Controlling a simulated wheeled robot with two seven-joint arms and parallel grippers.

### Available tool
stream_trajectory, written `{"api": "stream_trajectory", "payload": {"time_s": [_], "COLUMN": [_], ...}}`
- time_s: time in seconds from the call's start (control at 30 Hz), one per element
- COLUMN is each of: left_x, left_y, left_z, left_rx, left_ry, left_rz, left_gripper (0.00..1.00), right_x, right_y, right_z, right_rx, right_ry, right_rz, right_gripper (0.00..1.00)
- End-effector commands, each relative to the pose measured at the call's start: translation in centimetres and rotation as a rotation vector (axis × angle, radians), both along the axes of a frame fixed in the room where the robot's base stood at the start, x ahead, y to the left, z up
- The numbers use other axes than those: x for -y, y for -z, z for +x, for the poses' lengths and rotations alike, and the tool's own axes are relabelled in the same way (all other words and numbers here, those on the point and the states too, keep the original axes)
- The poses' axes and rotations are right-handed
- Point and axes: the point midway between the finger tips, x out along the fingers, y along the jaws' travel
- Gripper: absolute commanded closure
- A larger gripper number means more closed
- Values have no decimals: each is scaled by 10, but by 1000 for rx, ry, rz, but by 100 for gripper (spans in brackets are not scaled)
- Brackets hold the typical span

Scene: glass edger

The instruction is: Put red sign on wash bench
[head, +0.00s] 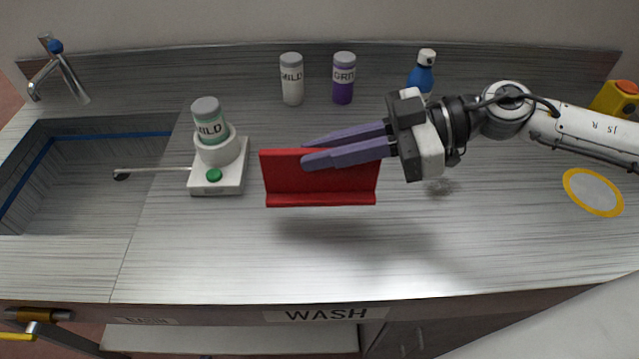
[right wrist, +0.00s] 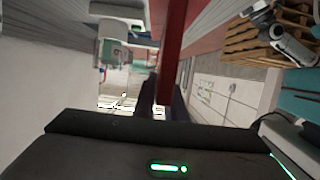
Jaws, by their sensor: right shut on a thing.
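The red sign (head: 280,172) is a red panel with a ledge along its bottom edge. My right gripper (head: 318,151) is shut on it, with its two purple fingers across the panel's upper part. The sign is upright over the middle of the wash bench (head: 230,260), and a soft shadow lies under it. It looks slightly above the surface; the exact gap is hard to tell. In the right wrist view the sign (right wrist: 172,55) shows as a red strip edge-on between the fingers. The bench front carries a WASH label (head: 326,314). My left gripper is not seen.
Left of the sign stands a white device (head: 216,180) with a green-labelled bottle (head: 209,120). White (head: 291,80), purple (head: 343,78) and blue (head: 421,76) bottles stand behind. A sink (head: 80,185) is at left, a yellow-rimmed disc (head: 593,192) at right. The front middle is clear.

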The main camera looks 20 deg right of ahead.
Motion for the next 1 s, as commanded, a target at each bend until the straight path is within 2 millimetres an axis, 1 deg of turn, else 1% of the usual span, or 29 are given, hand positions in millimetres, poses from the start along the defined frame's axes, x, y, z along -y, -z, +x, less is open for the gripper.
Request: {"api": "stream_trajectory", "payload": {"time_s": [0.03, 0.1, 0.23, 0.4, 0.5, 0.9, 0.93, 1.0], "left_x": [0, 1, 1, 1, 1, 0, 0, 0], "left_y": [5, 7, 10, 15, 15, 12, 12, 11], "left_z": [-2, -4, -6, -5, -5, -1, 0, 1], "left_rx": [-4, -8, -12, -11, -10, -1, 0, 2], "left_ry": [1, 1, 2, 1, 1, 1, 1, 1], "left_rz": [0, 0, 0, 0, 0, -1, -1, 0], "left_gripper": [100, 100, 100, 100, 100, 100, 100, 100], "right_x": [0, 0, 0, 0, 0, 0, 0, 0], "right_y": [12, 21, 32, 56, 65, 69, 70, 70], "right_z": [0, 0, 0, 0, 0, 1, 0, 0], "right_rx": [-3, -2, 1, -2, 0, 1, 1, 2], "right_ry": [1, 2, 2, 3, 2, 3, 2, 2], "right_rz": [2, 2, 2, 3, 2, 2, 1, 1], "right_gripper": [100, 100, 100, 100, 100, 100, 88, 76]}}
